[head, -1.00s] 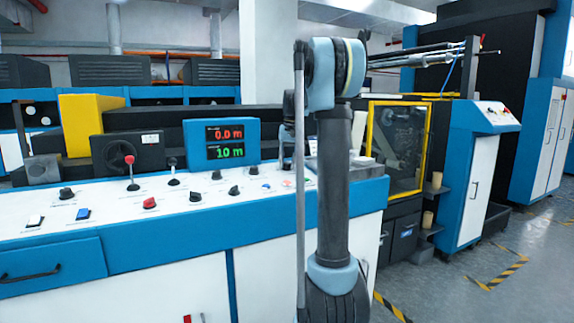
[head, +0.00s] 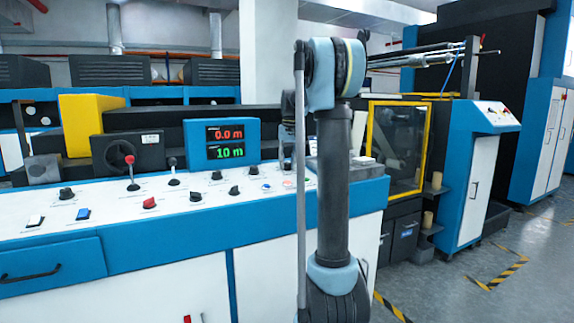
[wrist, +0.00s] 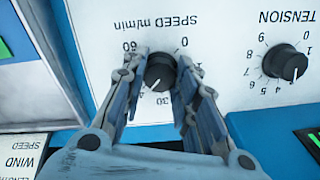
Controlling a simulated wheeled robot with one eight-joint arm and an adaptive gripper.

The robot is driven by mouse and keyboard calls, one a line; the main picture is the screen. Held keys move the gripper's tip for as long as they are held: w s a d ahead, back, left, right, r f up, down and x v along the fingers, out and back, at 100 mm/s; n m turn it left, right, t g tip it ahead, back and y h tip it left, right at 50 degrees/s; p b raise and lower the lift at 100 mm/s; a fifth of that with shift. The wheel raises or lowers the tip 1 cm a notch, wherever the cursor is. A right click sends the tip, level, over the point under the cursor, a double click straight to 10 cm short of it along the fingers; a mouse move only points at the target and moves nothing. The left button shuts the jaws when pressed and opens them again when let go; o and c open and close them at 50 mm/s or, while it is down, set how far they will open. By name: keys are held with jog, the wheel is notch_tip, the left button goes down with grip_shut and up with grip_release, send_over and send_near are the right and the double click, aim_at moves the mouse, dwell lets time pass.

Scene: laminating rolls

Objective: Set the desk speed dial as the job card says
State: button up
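The speed dial (wrist: 160,72) is a black round knob on a white panel, marked "SPEED m/min" with 0, 30 and 60. The panel appears upside down in the wrist view. A pale mark on the knob seems to point to the lower left in the picture, near the 30 side. My gripper (wrist: 162,75) has one finger on each side of the knob, with small gaps seeming to show between fingers and knob. I cannot tell for sure whether either finger touches it. In the head view the gripper is hidden behind my arm. I cannot make out a job card.
A similar tension dial (wrist: 285,62) sits to the right in the wrist view. A "WIND SPEED" label (wrist: 20,160) is at lower left.

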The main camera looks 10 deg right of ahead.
aim_at(289, 163)
jog(key=o, duration=0.4)
jog(key=shift+a+f, duration=0.1)
jog(key=shift+o, duration=0.2)
notch_tip(289, 163, up, 12)
jog(key=shift+s+d, duration=0.2)
jog(key=shift+d, duration=0.15)
jog(key=shift+s, duration=0.1)
jog(key=s+f, duration=0.7)
jog(key=s, duration=0.4)
jog(key=s+f+t, duration=0.1)
jog(key=s+f, duration=0.7)
jog(key=s, duration=0.4)
jog(key=s+f, duration=0.7)
jog(key=s, duration=0.4)
jog(key=s+f, duration=0.9)
jog(key=f, duration=0.3)
jog(key=shift+s+a+f+t+h, duration=0.25)
jog(key=shift+a+f+t+h, duration=0.05)
jog(key=shift+f, duration=0.1)
